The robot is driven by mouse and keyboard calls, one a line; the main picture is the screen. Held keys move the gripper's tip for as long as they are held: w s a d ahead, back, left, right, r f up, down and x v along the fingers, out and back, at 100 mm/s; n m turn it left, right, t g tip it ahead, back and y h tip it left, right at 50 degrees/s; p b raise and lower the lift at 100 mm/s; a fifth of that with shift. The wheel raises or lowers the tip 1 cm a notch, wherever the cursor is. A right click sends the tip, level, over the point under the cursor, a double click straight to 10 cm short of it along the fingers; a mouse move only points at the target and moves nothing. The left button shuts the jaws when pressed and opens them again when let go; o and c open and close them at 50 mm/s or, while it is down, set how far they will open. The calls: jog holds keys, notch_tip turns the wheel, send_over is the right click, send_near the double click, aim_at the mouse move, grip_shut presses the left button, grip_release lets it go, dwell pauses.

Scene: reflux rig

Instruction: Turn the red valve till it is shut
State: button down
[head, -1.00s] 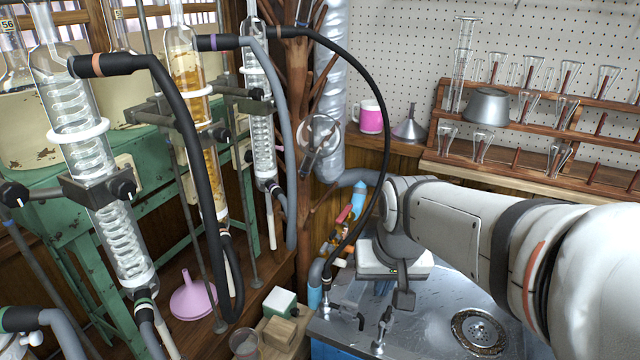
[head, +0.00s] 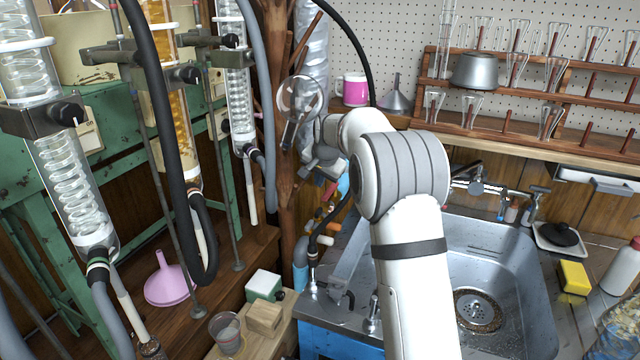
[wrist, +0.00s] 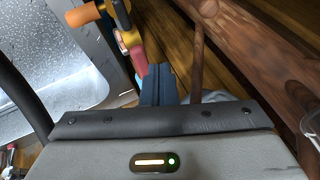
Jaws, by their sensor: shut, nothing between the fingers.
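The red valve's handle (wrist: 138,60) shows in the wrist view, on a brass fitting (wrist: 128,38). In the head view the red handle (head: 329,192) is a small strip beside a light-blue pipe piece, just below my gripper. My gripper's dark fingers (wrist: 158,82) are shut and empty. In the wrist view their tips lie right beside the lower end of the red handle; I cannot tell whether they touch. An orange valve handle (wrist: 84,15) sits next to the red one. My gripper's fingertips are hard to make out in the head view.
A wooden post (head: 277,120) stands close to the left of my gripper. Black hoses and glass condensers (head: 70,190) on a green frame are further left. A steel sink (head: 490,250) lies to the right. A pink mug (head: 356,91) and funnel (head: 395,97) stand behind.

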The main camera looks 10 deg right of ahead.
aim_at(328, 196)
jog(key=shift+w+d+f, duration=0.1)
jog(key=shift+f, duration=0.05)
jog(key=shift+b+x, duration=1.35)
jog(key=shift+x, duration=2.15)
jog(key=shift+s+d+b, duration=0.75)
jog(key=shift+d+b, duration=0.05)
jog(key=shift+b, duration=0.3)
jog(key=shift+s+d+b, duration=0.35)
jog(key=shift+d+b, duration=0.2)
jog(key=shift+d, duration=0.05)
jog(key=shift+s+d+b, duration=0.15)
jog(key=shift+d+b, duration=0.15)
jog(key=shift+d, duration=0.35)
jog(key=shift+s+d+b, duration=0.2)
jog(key=shift+d+b, duration=0.1)
jog(key=shift+d, duration=0.35)
jog(key=shift+w+d+p, duration=0.85)
jog(key=shift+d+p, duration=1.25)
jog(key=shift+d, duration=0.9)
jog(key=r+p, duration=0.2)
jog(key=r, duration=0.1)
jog(key=a+r+p, duration=0.1)
jog(key=r, duration=0.1)
jog(key=shift+s, duration=0.35)
